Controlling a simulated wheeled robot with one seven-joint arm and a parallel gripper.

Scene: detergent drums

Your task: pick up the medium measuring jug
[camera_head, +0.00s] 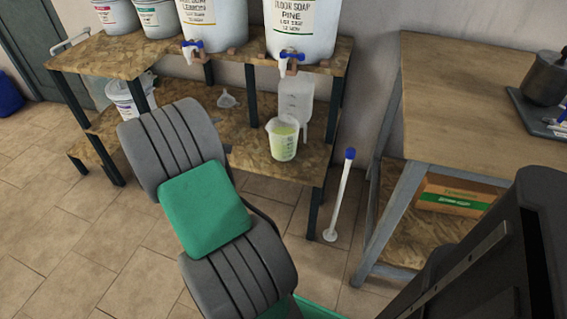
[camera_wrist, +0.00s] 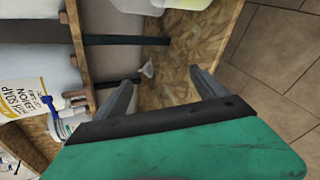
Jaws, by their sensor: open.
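Two translucent jugs stand on the lower wooden shelf in the head view. One (camera_head: 284,141) holds yellow-green liquid near the shelf's front edge. A taller clear jug (camera_head: 296,97) stands behind it, below the pine drum's tap. I cannot tell for certain which is the medium one. The wrist view cuts both off at its top edge, the clear one (camera_wrist: 137,5) left of the greenish one (camera_wrist: 187,3). My gripper (camera_wrist: 162,78) is open and empty, pointing at the lower shelf. The jugs lie beyond its fingers. The head view does not show its fingers.
A small funnel (camera_head: 227,98) lies on the lower shelf and appears between my fingers in the wrist view. Soap drums (camera_head: 300,25) with blue taps stand on the upper shelf (camera_head: 110,55). Black posts flank the lower shelf. A white rod (camera_head: 341,195) stands right of it.

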